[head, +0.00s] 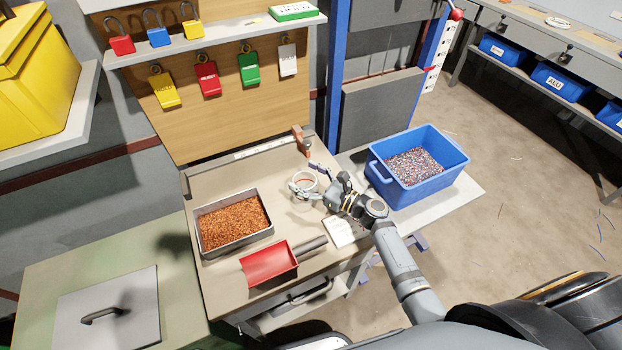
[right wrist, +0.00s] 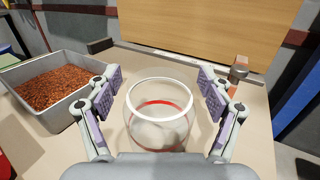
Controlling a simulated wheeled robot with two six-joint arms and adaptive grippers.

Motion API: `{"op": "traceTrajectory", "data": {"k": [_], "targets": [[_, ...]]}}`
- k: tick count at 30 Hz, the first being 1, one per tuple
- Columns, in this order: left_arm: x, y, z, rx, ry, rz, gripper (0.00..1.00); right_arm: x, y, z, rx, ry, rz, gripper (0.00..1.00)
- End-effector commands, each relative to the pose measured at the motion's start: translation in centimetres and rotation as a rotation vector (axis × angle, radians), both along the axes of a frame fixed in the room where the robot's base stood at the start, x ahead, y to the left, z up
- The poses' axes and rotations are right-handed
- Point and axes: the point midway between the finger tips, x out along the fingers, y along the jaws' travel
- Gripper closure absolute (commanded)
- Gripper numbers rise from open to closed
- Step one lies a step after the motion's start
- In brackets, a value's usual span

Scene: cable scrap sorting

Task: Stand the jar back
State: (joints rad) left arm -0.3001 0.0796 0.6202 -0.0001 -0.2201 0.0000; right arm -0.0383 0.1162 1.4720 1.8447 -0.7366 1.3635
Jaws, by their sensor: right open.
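A clear glass jar (head: 304,181) with a pale rim and a red band stands on the workbench, just right of the metal tray. In the right wrist view the jar (right wrist: 160,118) shows with its round mouth up, and it looks upright. My right gripper (head: 309,179) is open, with one finger on either side of the jar. In the right wrist view gaps show between the fingers (right wrist: 158,80) and the glass. What the jar holds is unclear. My left gripper is not in view.
A metal tray (head: 258,241) of copper granules is left of the jar. A red scoop (head: 269,264) and a white card (head: 341,232) lie in front. A blue bin (head: 377,178) of mixed granules stands right.

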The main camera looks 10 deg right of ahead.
Motion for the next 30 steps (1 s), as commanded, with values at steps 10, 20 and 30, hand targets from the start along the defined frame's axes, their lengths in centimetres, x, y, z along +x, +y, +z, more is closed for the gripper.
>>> {"op": "traceTrajectory", "data": {"k": [10, 20, 30], "targets": [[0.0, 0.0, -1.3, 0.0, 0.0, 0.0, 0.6, -5.4, -4.7, -0.3, -0.007, 0.003, 0.002, 0.2], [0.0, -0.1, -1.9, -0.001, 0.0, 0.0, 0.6, -9.0, -7.7, 0.1, -0.001, 0.0, 0.002, 0.2], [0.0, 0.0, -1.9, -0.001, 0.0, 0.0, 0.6, -9.1, -7.9, 0.2, 0.0, 0.0, 0.0, 0.2]]}}
